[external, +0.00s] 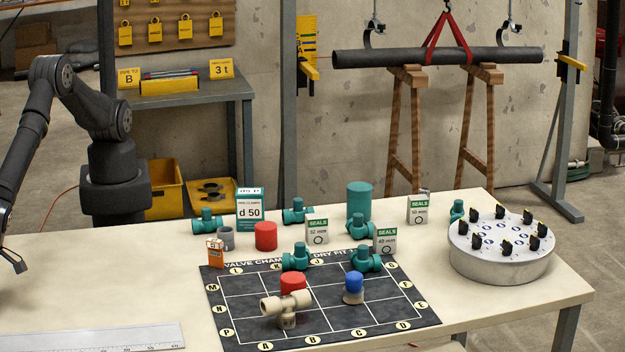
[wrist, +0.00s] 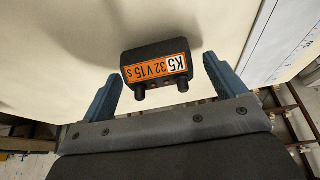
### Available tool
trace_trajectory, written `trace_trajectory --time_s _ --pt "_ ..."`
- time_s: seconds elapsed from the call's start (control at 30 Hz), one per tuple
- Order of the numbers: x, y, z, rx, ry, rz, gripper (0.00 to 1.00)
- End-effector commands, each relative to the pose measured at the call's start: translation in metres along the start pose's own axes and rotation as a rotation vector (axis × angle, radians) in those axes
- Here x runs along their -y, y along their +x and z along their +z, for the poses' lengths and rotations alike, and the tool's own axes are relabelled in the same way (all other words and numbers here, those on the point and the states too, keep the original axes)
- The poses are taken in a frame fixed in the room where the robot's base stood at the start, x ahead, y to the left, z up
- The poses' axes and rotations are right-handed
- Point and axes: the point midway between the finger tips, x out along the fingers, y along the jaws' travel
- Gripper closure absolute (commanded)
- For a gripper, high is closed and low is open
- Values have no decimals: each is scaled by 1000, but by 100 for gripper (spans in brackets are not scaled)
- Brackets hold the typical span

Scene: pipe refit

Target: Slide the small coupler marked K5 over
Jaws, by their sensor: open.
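The small coupler K5 (wrist: 156,65) is a black block with an orange and white label, upside down in the wrist view. Two short black stubs on it point toward my gripper. It sits over the pale tabletop. My gripper (wrist: 163,84) is open, with one blue-grey finger on each side of the coupler. A gap shows between the coupler and each finger. In the external view my arm runs out past the left edge, and I cannot make out the coupler there.
A dark dry-fit mat (external: 260,335) carries pipe fittings and caps. Teal valves, seal boxes and a teal cylinder (external: 359,200) stand behind it. A round grey turntable (external: 500,262) with black knobs is at right. A steel ruler (external: 95,338) lies at front left. The left tabletop is mostly clear.

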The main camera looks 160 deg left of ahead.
Motion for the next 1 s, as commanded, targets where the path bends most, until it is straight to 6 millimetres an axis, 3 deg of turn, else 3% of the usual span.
trace_trajectory --time_s 0.33,0.6,0.8,1.0 --pt "0 3 0 0 1 0 11" --pt "0 2 0 0 1 0 60" --pt "-4 2 -1 0 1 0 60" --pt "-21 2 -2 1 1 1 60"
